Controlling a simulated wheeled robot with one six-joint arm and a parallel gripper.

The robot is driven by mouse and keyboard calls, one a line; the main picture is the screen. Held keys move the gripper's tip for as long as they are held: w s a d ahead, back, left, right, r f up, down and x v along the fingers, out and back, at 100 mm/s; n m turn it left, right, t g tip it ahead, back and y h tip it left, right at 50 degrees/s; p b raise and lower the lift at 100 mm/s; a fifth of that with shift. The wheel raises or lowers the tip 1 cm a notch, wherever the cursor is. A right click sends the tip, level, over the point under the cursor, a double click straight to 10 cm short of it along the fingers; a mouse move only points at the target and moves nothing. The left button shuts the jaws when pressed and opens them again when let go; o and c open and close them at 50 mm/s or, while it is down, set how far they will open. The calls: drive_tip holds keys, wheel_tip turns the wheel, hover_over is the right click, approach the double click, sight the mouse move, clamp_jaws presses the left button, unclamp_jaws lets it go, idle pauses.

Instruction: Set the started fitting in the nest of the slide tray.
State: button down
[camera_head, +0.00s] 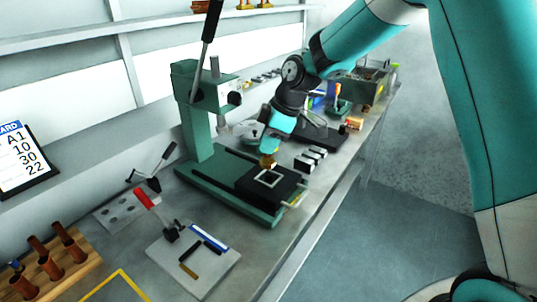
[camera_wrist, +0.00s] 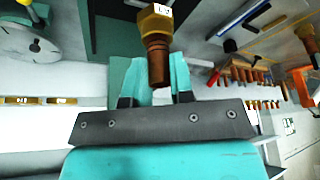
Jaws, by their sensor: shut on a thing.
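The started fitting (camera_wrist: 156,22) is a brass hex body with a white label and a copper-brown threaded piece (camera_wrist: 158,65) in it. My gripper (camera_wrist: 156,82) is shut on the copper-brown piece, with the hex body beyond the fingertips. In the head view my gripper (camera_head: 271,150) points down, and the brass fitting (camera_head: 267,162) shows at its tip. The black slide tray (camera_head: 288,188) lies on the green press base. Its pale square nest (camera_head: 269,178) is just below the fitting in the picture. I cannot tell the height gap between them.
The green press column (camera_head: 195,130) and its long lever stand left of my gripper. A red-handled clamp plate (camera_head: 190,260) and a wooden rack (camera_head: 50,265) are at front left. The bench edge runs along the right.

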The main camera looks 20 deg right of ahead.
sight(268, 156)
drive_tip(key=shift+f, duration=2.05)
drive_tip(key=shift+f, duration=0.2)
drive_tip(key=c, duration=1)
unclamp_jaws()
